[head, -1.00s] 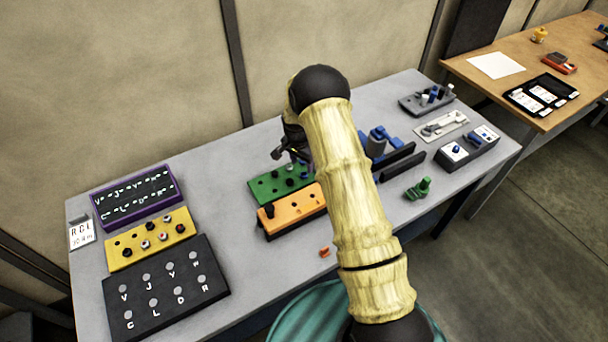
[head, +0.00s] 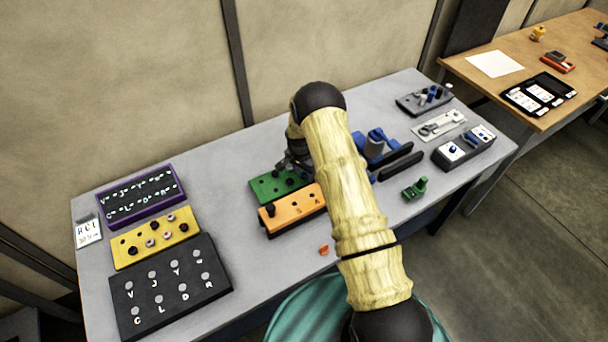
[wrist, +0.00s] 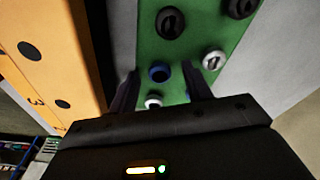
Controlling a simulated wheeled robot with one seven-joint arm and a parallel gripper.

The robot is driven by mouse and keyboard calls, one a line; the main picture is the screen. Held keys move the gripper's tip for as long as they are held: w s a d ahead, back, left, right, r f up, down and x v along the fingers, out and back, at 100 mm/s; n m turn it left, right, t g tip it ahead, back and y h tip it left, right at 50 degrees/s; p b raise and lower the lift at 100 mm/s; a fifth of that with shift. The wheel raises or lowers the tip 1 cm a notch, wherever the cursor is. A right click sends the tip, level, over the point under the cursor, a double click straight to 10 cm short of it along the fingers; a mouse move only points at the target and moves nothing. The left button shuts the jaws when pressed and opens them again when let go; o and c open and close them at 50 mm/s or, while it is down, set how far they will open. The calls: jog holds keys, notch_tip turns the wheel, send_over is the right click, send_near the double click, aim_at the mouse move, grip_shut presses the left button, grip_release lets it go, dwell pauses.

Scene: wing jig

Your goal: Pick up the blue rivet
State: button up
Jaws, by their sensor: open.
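The blue rivet (wrist: 158,72) stands in the green block (wrist: 180,50) in the wrist view, its round top with a dark centre. My gripper (wrist: 161,82) is open, with one finger to each side of the rivet in the picture. I cannot tell whether a finger touches it. In the head view my gripper (head: 289,162) is low over the green block (head: 266,187), and my arm hides much of that block's right part, so the rivet is not clear there.
Black rivets (wrist: 170,22) and a white-topped rivet (wrist: 213,60) are close by in the green block. The orange block (head: 290,211) lies right alongside. Blue and dark fixtures (head: 398,160) stand to the right. A small orange piece (head: 324,250) lies in front.

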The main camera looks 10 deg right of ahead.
aim_at(303, 174)
dwell(0.3)
jog(key=c, duration=1)
jog(key=shift+r, duration=0.1)
jog(key=shift+c, duration=0.2)
notch_tip(303, 174, up, 10)
jog(key=b, duration=0.4)
